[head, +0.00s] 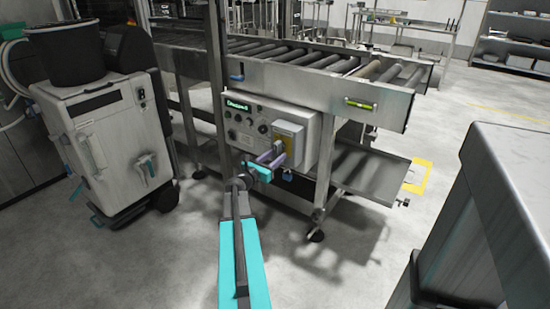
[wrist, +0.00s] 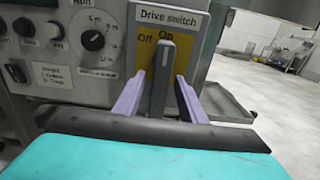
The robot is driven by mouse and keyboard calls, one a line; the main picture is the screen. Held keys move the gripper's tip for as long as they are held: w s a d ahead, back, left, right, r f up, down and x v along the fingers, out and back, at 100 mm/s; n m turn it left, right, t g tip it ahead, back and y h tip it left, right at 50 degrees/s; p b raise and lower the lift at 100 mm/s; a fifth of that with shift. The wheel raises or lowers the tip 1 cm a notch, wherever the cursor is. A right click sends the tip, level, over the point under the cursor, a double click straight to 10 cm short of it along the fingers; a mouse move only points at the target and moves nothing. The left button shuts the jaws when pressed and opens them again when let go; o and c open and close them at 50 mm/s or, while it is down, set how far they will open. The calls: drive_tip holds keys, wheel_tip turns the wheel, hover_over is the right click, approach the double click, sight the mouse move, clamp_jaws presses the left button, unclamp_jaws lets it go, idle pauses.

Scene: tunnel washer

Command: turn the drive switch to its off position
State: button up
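The drive switch (wrist: 164,68) is a dark upright handle on a yellow plate in the wrist view. Its label above reads "Drive switch", with "Off" to the left of the handle and "On" to its upper right. The handle stands nearly upright, leaning slightly right at the top. My gripper (wrist: 157,90) has its two purple fingers apart, one on each side of the handle, with visible gaps. In the head view my gripper (head: 271,157) is at the switch box (head: 289,137) on the control panel's right side. The fingers partly hide the switch there.
The control panel (head: 243,125) has a green display, knobs and buttons; a dial (wrist: 92,39) is left of the switch. A roller conveyor (head: 330,75) is above it and a tray (head: 372,172) lower right. A grey cart (head: 108,135) stands left. The floor in front is clear.

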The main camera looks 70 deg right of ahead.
clamp_jaws()
